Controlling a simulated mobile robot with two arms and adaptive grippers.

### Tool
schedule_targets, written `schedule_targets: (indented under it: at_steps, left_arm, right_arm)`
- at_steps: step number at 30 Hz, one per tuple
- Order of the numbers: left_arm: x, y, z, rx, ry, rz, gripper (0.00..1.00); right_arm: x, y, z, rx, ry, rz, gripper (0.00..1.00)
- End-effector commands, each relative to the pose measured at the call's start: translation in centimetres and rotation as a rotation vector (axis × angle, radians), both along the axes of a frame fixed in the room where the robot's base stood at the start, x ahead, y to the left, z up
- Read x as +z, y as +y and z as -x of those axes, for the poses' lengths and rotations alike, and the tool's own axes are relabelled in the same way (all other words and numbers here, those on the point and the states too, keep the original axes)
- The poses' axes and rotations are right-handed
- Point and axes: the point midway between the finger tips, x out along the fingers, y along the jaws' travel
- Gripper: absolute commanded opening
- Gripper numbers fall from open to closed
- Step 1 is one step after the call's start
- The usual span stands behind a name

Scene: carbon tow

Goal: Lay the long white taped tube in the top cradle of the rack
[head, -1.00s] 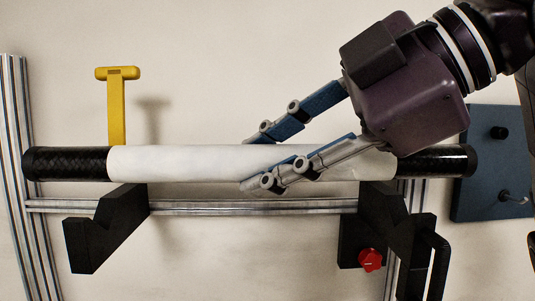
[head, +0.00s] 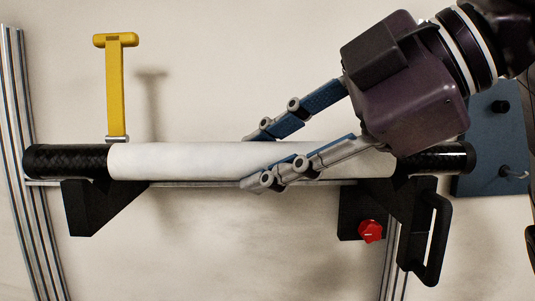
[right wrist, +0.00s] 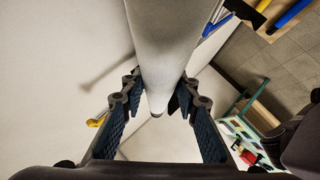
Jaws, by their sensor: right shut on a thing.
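The long white taped tube (head: 200,161) has black woven ends and lies level across the head view. My right gripper (head: 258,157) is shut on the tube right of its middle, one finger above and one across its front. The tube also shows between the fingers (right wrist: 160,98) in the right wrist view (right wrist: 165,45). The rack's black cradle arms show at left (head: 92,208) and right (head: 400,215). The tube covers their upper parts, so I cannot tell if it touches them. My left gripper is not in view.
A yellow T-shaped piece (head: 116,85) stands just above the tube's left part. A red knob (head: 370,231) sits beside the right cradle arm. Metal posts (head: 22,150) frame the left side. A blue panel (head: 490,165) is at the right. The wall between the cradle arms is bare.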

Motion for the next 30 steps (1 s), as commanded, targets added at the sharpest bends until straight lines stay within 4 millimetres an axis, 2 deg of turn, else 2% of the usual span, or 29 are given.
schedule_targets:
  at_steps: [17,18,23,30]
  left_arm:
    - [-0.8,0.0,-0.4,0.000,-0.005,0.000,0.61]
    - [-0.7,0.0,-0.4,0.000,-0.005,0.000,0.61]
    - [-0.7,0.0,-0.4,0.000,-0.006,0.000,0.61]
    - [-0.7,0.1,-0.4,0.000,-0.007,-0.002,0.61]
  right_arm:
    - [-1.2,0.0,0.0,0.000,-0.001,-0.002,0.00]
    - [-1.1,0.0,0.0,0.000,-0.001,-0.002,0.32]
    - [-1.1,0.0,0.0,0.000,-0.001,-0.001,0.49]
    - [-1.2,0.0,0.0,0.000,0.001,0.001,0.49]
